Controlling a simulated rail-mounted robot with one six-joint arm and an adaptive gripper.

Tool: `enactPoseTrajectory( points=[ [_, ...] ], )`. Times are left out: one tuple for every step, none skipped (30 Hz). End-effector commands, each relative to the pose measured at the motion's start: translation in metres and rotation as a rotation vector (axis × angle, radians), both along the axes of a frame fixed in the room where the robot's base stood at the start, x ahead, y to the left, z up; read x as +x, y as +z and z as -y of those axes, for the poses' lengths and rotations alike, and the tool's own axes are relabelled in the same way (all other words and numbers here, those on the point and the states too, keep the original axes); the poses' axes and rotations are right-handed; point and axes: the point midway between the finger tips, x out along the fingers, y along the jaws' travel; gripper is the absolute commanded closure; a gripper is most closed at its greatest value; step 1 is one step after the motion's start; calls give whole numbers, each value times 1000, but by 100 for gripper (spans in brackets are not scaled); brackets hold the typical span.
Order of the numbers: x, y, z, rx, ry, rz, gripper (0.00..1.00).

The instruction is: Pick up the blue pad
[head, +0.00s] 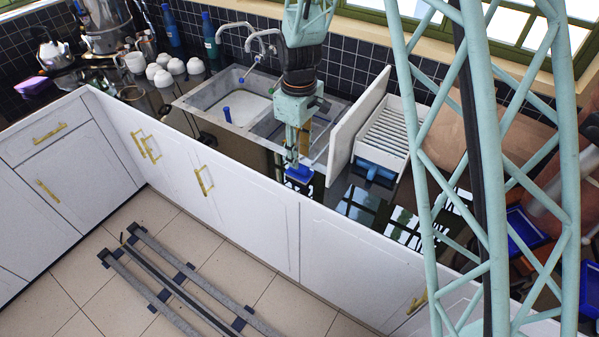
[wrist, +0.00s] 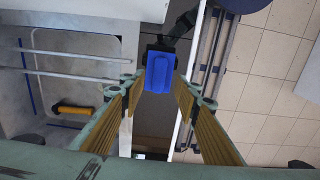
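The blue pad (head: 299,174) sits on the dark countertop close to its front edge, just below my gripper (head: 292,160) in the head view. In the wrist view the blue pad (wrist: 160,72) shows a raised ridge along its middle. It lies between and just beyond the fingertips of my gripper (wrist: 158,82). The two ribbed yellowish fingers are spread, one on each side of the pad, and look open. I see no clear contact between fingers and pad. My gripper points down.
A double sink (head: 205,96) is behind and left. An upright white board (head: 357,125) and a white slatted rack (head: 392,130) stand behind and right, with another blue object (head: 373,172) before the rack. White cups (head: 160,75) are far left. The counter front drops to the floor.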

Motion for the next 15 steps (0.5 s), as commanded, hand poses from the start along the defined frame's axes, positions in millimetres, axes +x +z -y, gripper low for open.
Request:
enactPoseTrajectory(
  points=[
    [0,0,0,0,0,0,70],
    [0,0,0,0,0,0,70],
    [0,0,0,0,0,0,70],
    [0,0,0,0,0,0,70],
    [0,0,0,0,0,0,70],
    [0,0,0,0,0,0,70],
    [0,0,0,0,0,0,70],
    [0,-1,0,0,0,0,70],
    [0,-2,0,0,0,-1,70],
    [0,-3,0,0,0,-1,70],
    [0,-5,0,0,0,-1,70],
    [0,-7,0,-1,0,-2,70],
    [0,-10,1,-1,0,-3,70],
    [0,-12,1,-1,0,-3,70],
    [0,-16,1,-1,0,-3,70]
  ],
)
